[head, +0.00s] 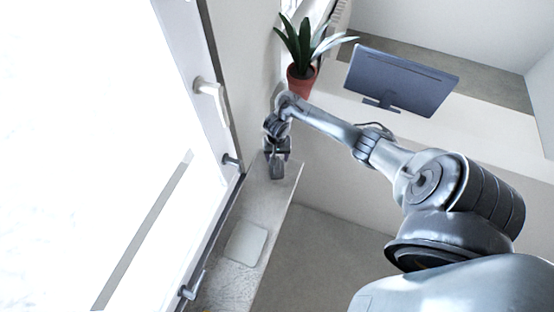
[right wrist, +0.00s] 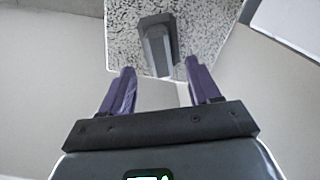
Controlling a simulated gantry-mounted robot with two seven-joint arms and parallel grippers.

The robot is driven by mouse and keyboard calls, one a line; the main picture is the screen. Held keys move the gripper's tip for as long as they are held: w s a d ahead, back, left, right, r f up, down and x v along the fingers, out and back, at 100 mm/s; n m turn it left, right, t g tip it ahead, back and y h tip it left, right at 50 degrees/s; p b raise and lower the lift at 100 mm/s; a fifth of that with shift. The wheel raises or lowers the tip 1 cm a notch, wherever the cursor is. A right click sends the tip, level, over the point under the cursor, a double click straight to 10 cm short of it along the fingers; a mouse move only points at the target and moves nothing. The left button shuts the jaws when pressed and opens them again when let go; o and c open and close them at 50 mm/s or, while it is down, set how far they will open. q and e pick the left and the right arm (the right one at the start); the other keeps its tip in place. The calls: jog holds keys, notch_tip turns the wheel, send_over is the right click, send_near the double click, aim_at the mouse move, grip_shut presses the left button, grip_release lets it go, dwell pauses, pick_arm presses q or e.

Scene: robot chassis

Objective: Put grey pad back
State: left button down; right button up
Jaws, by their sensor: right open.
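A dark grey block-shaped pad (right wrist: 158,48) stands on the speckled sill (right wrist: 120,22) in the right wrist view. It also shows in the head view (head: 277,171), near the sill's far end. My right gripper (right wrist: 160,78) is open and empty, its two purple fingers apart. The pad lies just beyond the fingertips, roughly centred between them, and no contact shows. In the head view my right gripper (head: 277,152) is at the pad, partly overlapping it. A flat, pale grey square (head: 246,243) lies on the near part of the sill. My left gripper is not in view.
A potted plant (head: 301,80) and a monitor (head: 402,80) stand on a pale surface beyond my right arm. The sill between the dark pad and the pale square is clear.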

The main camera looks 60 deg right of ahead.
pick_arm(q)
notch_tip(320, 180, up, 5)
jog(key=p, duration=0.3)
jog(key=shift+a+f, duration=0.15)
pick_arm(e)
notch_tip(320, 180, up, 6)
